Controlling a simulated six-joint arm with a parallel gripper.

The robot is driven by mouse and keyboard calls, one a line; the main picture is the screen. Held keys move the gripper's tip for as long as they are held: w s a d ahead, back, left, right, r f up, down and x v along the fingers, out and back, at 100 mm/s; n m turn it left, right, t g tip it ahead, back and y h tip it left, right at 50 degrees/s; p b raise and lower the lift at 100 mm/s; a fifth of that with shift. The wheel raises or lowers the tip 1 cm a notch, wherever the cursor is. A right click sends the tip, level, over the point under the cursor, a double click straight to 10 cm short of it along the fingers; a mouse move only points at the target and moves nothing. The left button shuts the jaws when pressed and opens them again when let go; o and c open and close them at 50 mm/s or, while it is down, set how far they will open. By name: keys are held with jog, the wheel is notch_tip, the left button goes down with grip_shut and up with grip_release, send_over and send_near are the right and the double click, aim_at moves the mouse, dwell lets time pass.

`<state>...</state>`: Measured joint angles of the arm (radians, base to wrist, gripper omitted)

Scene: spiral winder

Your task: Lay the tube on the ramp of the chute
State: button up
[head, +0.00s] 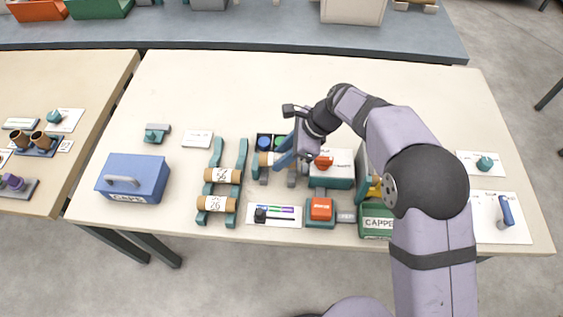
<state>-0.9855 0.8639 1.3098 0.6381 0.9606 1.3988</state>
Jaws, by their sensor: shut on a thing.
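My gripper (290,162) points down near the middle of the table and is shut on a tan cardboard tube (267,159). The tube's left end shows beside the blue finger; the rest is hidden by the gripper. Left of it, two sloping teal rails (216,158) look like the ramp of the chute. Two tan tubes with white labels lie across these rails: one marked 34 (222,176) and one marked 26 (217,204) nearer the front. The held tube is right of the rails, close to a small teal stand (256,170); I cannot tell if they touch.
A blue lidded box (134,179) stands left of the rails. A dark tray with round blue and green pieces (265,142) is behind the tube.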

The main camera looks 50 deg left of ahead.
jog(key=shift+r+b, duration=0.45)
jog(key=shift+r, duration=2.7)
jog(key=w+d+r+m+t+y+p, duration=0.1)
jog(key=w+d+r+m+p, duration=0.15)
jog(key=w+d, duration=0.8)
jog(key=w+d+r+m+t+p, duration=0.1)
jog(key=w+d+r+m+p, duration=0.15)
jog(key=w+d, duration=0.85)
notch_tip(320, 180, up, 2)
jog(key=s+n+g+h, duration=0.1)
jog(key=n+g, duration=0.1)
jog(key=n, duration=0.3)
notch_tip(320, 180, down, 10)
jog(key=p, duration=0.2)
jog(key=shift+s+a+r+p, duration=0.15)
jog(key=shift+a+p, duration=0.2)
jog(key=shift+p, duration=0.05)
jog(key=shift+f, duration=0.4)
jog(key=shift+f, duration=0.25)
